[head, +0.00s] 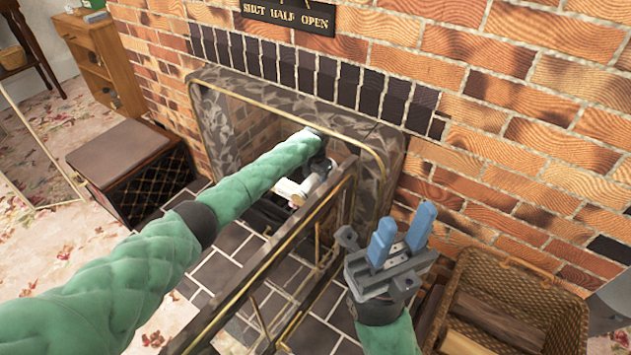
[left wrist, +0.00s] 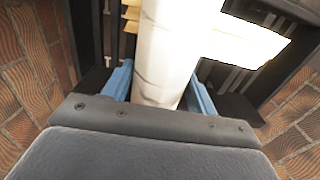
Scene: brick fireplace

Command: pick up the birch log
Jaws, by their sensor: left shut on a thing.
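In the left wrist view the white birch log (left wrist: 172,50) stands lengthwise between the two blue fingers of my left gripper (left wrist: 160,92), which is shut on it. In the head view my left arm reaches over the brass-edged screen into the fireplace opening. There the pale birch log (head: 289,189) shows only in part at my left gripper (head: 310,180), whose fingertips I cannot make out. My right gripper (head: 401,240) is open and empty, with a gap between its blue fingers, in front of the brick wall.
A pale split log (left wrist: 258,42) lies behind the birch log, by the dark grate. The brass-edged screen (head: 262,275) stands in front of the hearth, below my left arm. A wicker basket (head: 560,310) with logs is at the right. A dark box (head: 125,160) stands left.

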